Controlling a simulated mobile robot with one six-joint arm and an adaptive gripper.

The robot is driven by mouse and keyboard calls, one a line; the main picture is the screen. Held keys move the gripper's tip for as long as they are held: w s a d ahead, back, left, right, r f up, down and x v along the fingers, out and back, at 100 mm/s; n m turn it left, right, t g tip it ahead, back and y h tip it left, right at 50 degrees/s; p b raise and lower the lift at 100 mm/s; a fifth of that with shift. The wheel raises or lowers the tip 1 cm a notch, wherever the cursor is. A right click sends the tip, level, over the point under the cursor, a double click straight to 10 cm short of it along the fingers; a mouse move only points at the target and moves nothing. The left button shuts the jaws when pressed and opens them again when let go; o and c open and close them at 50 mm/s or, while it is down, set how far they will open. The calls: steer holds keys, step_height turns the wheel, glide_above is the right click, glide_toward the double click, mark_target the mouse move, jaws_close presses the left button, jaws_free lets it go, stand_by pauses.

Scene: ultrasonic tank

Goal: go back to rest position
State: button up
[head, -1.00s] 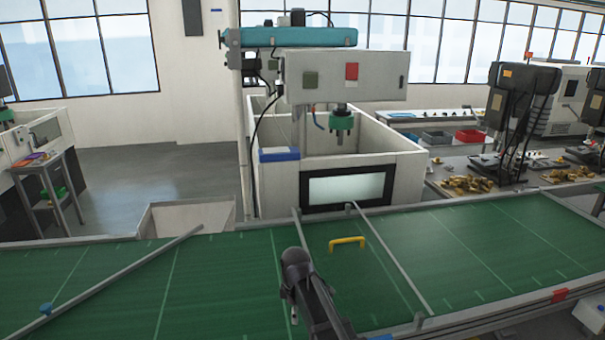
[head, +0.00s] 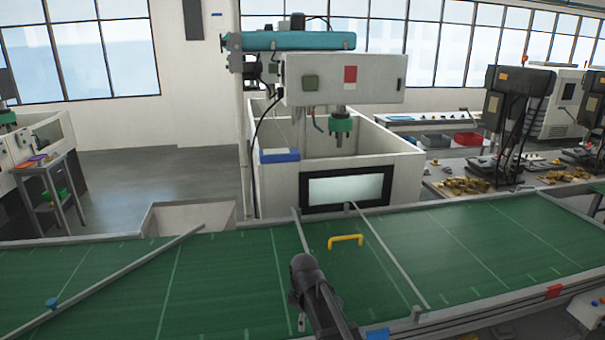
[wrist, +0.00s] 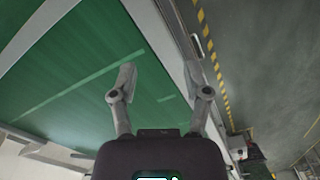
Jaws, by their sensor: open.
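My gripper (wrist: 168,82) shows in the wrist view with its two fingers spread apart and nothing between them. It is above the near side of the green conveyor (wrist: 75,85), by the belt's edge rail. In the head view my arm reaches up from the bottom over the green belt (head: 460,245); the fingers are hard to make out there. A yellow handle-shaped part (head: 346,240) lies on the belt beyond my arm, apart from it.
Grey guide rails (head: 390,260) cross the belt, and a long diagonal bar (head: 120,275) lies at left. The white tank (head: 400,170) with its machine head (head: 345,80) stands behind the belt. A bench with brass parts (head: 465,185) is at right.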

steer(key=s+d+f+m+b, duration=0.2)
steer(key=s+d+m, duration=0.2)
steer(key=d+m, duration=0.3)
steer(key=s+d+f+m+b, duration=0.2)
steer(key=s+d+m, duration=0.3)
steer(key=d+m, duration=0.3)
steer(key=shift+s+d+f, duration=0.2)
steer(key=shift+s+d, duration=0.1)
steer(key=shift+d, duration=0.55)
stand_by(0.4)
